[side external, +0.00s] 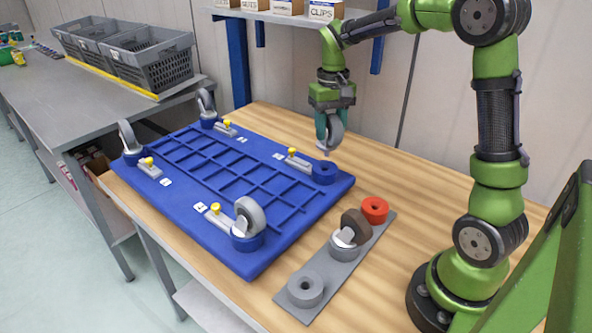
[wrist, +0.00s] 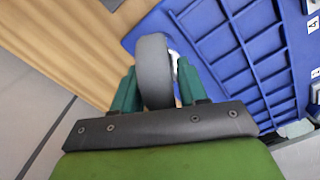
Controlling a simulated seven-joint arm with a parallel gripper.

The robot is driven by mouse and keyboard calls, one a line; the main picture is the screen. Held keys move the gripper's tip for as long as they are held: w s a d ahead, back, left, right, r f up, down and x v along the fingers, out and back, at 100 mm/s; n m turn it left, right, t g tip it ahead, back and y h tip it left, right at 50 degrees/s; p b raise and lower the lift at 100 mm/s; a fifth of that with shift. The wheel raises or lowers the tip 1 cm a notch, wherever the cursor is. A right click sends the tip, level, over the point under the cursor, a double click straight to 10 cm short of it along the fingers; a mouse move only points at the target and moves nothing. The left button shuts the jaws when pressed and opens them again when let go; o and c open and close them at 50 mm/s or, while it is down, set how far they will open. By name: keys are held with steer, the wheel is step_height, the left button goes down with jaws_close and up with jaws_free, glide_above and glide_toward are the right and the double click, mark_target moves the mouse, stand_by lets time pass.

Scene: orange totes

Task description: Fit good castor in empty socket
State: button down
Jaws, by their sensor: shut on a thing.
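My gripper (side external: 329,132) is shut on a grey-wheeled castor (side external: 337,130), held above the back right corner of the blue base (side external: 190,222). In the wrist view the grey wheel (wrist: 153,70) sits between my two green fingers (wrist: 155,90). The empty blue socket (side external: 324,172) is at that corner, just below the castor, with a visible gap between them. Grey-wheeled castors stand in the other corners: front (side external: 249,216), left (side external: 129,137) and far (side external: 206,104). The castor's stem is hard to make out.
A grey strip (side external: 325,268) on the wooden table holds an empty grey holder (side external: 305,287), a brown-wheeled castor (side external: 353,227) in a middle holder, and a red holder (side external: 375,209). Yellow-knobbed latches (side external: 294,152) sit beside the base's sockets. Grey crates (side external: 150,60) stand on another bench.

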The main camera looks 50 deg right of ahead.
steer(key=shift+w+d+r, duration=0.2)
steer(key=shift+w+d, duration=0.05)
steer(key=shift+d, duration=0.15)
steer(key=shift+w+d+r, duration=0.2)
steer(key=shift+d, duration=0.2)
steer(key=shift+w+r+n, duration=0.2)
steer(key=shift+r+n, duration=0.1)
steer(key=shift+r, duration=0.05)
steer(key=shift+s+f, duration=0.1)
steer(key=shift+f, duration=0.3)
steer(key=shift+a+f, duration=0.1)
steer(key=shift+f, duration=2.05)
steer(key=shift+f, duration=0.15)
steer(key=shift+f, duration=1.45)
steer(key=shift+f, duration=0.3)
steer(key=c, duration=0.5)
jaws_free()
steer(key=shift+f, duration=0.1)
